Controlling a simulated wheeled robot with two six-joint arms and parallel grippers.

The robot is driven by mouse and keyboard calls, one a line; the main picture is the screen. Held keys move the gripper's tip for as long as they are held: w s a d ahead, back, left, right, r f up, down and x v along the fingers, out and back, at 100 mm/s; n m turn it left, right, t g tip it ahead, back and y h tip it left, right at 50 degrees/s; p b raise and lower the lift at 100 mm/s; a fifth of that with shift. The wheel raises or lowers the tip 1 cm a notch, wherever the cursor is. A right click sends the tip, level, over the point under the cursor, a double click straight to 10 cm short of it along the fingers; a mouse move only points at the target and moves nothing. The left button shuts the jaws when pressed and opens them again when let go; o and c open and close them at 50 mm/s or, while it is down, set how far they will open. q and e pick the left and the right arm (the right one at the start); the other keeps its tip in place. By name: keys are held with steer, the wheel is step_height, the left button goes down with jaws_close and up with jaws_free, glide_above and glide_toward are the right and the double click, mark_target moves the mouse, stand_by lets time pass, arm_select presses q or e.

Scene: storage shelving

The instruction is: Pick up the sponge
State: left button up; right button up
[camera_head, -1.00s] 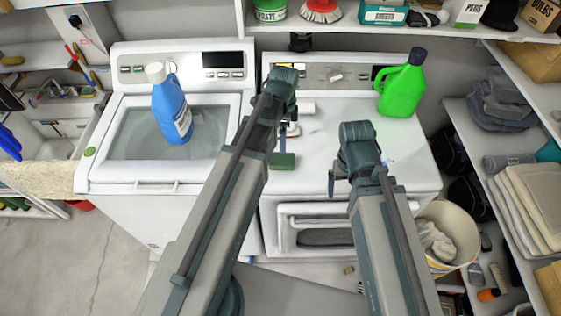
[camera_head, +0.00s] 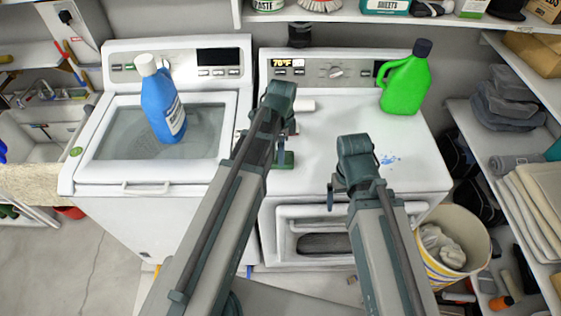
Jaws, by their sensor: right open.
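A small green block (camera_head: 283,160), which looks like the sponge, is at the left part of the dryer top, just below my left gripper (camera_head: 287,132) in the picture. My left arm partly covers it, and I cannot tell whether the gripper touches it. The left jaws are mostly hidden behind the arm. My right gripper (camera_head: 334,192) is open and empty, over the front of the dryer top, to the right of the green block.
The white dryer (camera_head: 330,125) also bears a green jug (camera_head: 405,86), a white roll (camera_head: 303,105) and a blue spill (camera_head: 389,160). A blue bottle (camera_head: 162,105) stands on the washer (camera_head: 80,175). A bucket (camera_head: 475,250) and shelves are at right.

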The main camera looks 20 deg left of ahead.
arm_select(q)
steer(key=f+b, duration=0.4)
steer(key=f, duration=0.1)
steer(key=shift+a, duration=0.2)
steer(key=shift+r, duration=0.15)
arm_select(e)
step_height(320, 180, down, 5)
steer(key=shift+r, duration=0.15)
